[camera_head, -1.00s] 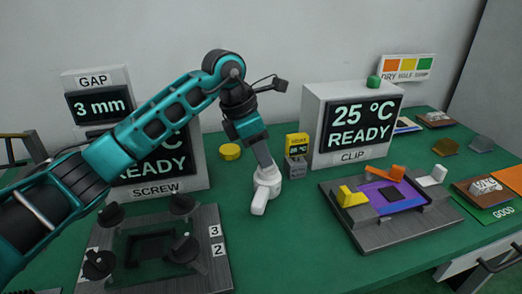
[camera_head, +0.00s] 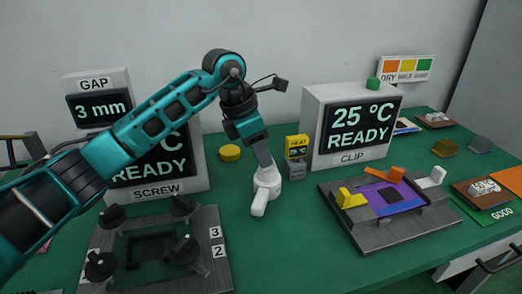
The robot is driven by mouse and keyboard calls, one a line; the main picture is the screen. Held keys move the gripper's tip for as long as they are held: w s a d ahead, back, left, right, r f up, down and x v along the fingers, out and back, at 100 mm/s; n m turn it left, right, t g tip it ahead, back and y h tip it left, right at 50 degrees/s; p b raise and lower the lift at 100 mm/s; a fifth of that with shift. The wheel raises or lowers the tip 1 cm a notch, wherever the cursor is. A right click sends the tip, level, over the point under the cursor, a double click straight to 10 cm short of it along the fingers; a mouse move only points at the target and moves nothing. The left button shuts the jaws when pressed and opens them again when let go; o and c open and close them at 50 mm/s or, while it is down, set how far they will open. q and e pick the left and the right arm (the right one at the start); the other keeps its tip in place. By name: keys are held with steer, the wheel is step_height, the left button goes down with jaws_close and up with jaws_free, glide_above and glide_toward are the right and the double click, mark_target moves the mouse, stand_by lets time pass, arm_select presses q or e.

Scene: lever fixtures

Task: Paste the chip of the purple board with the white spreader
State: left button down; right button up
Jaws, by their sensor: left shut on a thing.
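The purple board (camera_head: 408,204) lies in the grey clip fixture (camera_head: 385,237) at the right. Its dark square chip (camera_head: 388,195) shows near the board's middle. My left gripper (camera_head: 263,165) points down over the green table, left of the board. It is shut on the white spreader (camera_head: 261,199), whose broad white end hangs below the fingers. The spreader is apart from the chip. The fingertips are partly hidden by the spreader's top. My right gripper is not in view.
The fixture carries yellow (camera_head: 351,197), orange (camera_head: 383,174) and white (camera_head: 432,178) levers. A display box reading 25 °C READY (camera_head: 358,127) stands behind it. A small yellow HEAT unit (camera_head: 297,147) stands beside the box. The screw fixture (camera_head: 205,235) is at lower left. Table between fixtures is clear.

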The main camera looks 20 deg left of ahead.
arm_select(q)
steer(key=shift+r+p, duration=2.1)
steer(key=shift+r, duration=1.05)
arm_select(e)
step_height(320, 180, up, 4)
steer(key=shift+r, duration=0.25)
arm_select(q)
steer(key=s+a+f+m+g+y+p, duration=0.1)
steer(key=s+m, duration=0.5)
steer(key=m, duration=0.6)
steer(key=s+a+f+m+g+y+p, duration=0.1)
steer(key=s+m+g, duration=0.4)
steer(key=m, duration=0.7)
steer(key=shift+s+f+m+y+p, duration=0.35)
steer(key=shift+s+y+p, duration=0.35)
steer(key=shift+p, duration=0.55)
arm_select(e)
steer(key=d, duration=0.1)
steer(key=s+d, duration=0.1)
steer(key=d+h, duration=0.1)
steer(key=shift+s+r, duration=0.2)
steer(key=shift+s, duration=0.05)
arm_select(q)
steer(key=shift+w, duration=0.1)
